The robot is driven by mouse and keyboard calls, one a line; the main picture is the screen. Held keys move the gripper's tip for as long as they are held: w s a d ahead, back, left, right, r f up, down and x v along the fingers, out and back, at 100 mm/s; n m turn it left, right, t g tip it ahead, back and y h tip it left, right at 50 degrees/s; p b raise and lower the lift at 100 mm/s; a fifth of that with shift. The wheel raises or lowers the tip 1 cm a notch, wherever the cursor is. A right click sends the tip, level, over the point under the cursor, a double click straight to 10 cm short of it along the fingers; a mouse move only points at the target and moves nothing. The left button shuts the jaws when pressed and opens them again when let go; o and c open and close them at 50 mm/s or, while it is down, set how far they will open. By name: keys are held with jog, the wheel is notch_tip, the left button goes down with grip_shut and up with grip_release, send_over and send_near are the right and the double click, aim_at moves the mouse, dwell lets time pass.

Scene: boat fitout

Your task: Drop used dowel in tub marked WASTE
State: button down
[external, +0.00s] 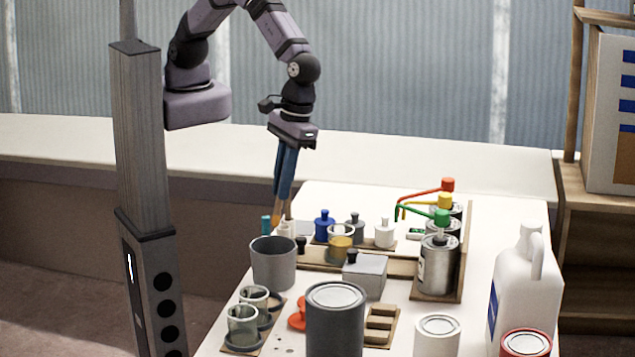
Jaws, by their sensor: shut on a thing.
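My gripper (283,208) points down at the back left of the white table, its long blue fingers close together. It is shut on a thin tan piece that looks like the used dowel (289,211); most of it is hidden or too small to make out. The tips are just above small white and teal pieces, and I cannot tell whether they touch. An open grey tub (273,265) stands in front of the gripper, nearer the camera. No WASTE marking is readable on any container in this view.
Small bottles with blue, grey and white tops (324,226) stand right of the gripper. A grey box (365,275), dark can (335,325), glass cups (243,325), pump cans (437,268) and a white jug (522,290) crowd the table. The back right of the table is clearer.

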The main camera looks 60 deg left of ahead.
aim_at(278, 221)
jog(key=shift+f+b, duration=1.35)
jog(key=shift+f, duration=0.25)
jog(key=shift+s+a+f+b, duration=0.1)
jog(key=shift+s+f+b, duration=0.15)
jog(key=shift+f+b, duration=0.6)
jog(key=shift+s+f+b, duration=0.2)
jog(key=shift+f, duration=1.15)
jog(key=c, duration=1.7)
grip_release()
jog(key=shift+w+d+r+b, duration=0.1)
jog(key=shift+w+r+b, duration=0.2)
jog(key=shift+r, duration=0.9)
jog(key=shift+w+d+r+b, duration=0.15)
jog(key=shift+r+b, duration=0.2)
jog(key=shift+r, duration=0.85)
jog(key=shift+w+a+r+b, duration=0.1)
jog(key=shift+w+r+b, duration=0.2)
jog(key=shift+r, duration=0.9)
